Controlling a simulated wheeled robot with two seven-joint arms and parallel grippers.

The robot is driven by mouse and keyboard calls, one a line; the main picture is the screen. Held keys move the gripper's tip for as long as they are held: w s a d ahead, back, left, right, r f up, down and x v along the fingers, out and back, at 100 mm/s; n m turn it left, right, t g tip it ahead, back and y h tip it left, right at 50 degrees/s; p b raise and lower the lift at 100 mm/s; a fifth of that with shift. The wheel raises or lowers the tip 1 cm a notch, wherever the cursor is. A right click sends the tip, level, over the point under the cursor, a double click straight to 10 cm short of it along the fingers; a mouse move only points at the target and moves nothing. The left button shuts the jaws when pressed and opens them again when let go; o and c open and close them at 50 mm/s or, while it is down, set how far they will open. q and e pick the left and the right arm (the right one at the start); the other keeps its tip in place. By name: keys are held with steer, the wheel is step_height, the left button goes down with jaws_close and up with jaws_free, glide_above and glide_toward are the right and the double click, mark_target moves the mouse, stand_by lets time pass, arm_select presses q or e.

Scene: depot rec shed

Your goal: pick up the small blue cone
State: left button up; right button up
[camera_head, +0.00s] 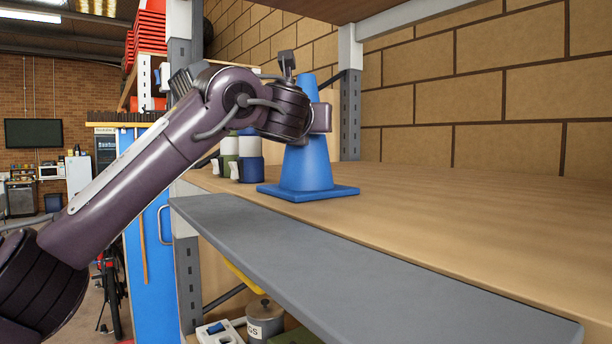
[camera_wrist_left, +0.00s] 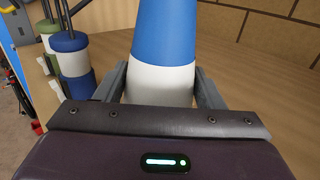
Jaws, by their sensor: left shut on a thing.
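The blue cone (camera_head: 307,168) stands upright on its square base on the wooden shelf (camera_head: 440,215) in the head view. My left gripper (camera_head: 309,118) reaches it from the left, with the wrist hiding part of the cone's upper half. In the left wrist view the cone (camera_wrist_left: 166,30) shows a white band between the two grey fingers of my left gripper (camera_wrist_left: 163,88). The gripper is shut on the cone. The base looks level and close to the shelf; I cannot tell whether it touches. My right gripper is not in view.
Green, white and blue containers (camera_head: 246,158) stand just left of the cone, close to my arm; they also show in the left wrist view (camera_wrist_left: 73,65). A grey metal upright (camera_head: 350,115) stands behind the cone. A grey beam (camera_head: 350,270) edges the shelf. The shelf's right side is clear.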

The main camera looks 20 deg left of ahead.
arm_select(q)
steer(key=shift+f, duration=0.1)
steer(key=c, duration=0.7)
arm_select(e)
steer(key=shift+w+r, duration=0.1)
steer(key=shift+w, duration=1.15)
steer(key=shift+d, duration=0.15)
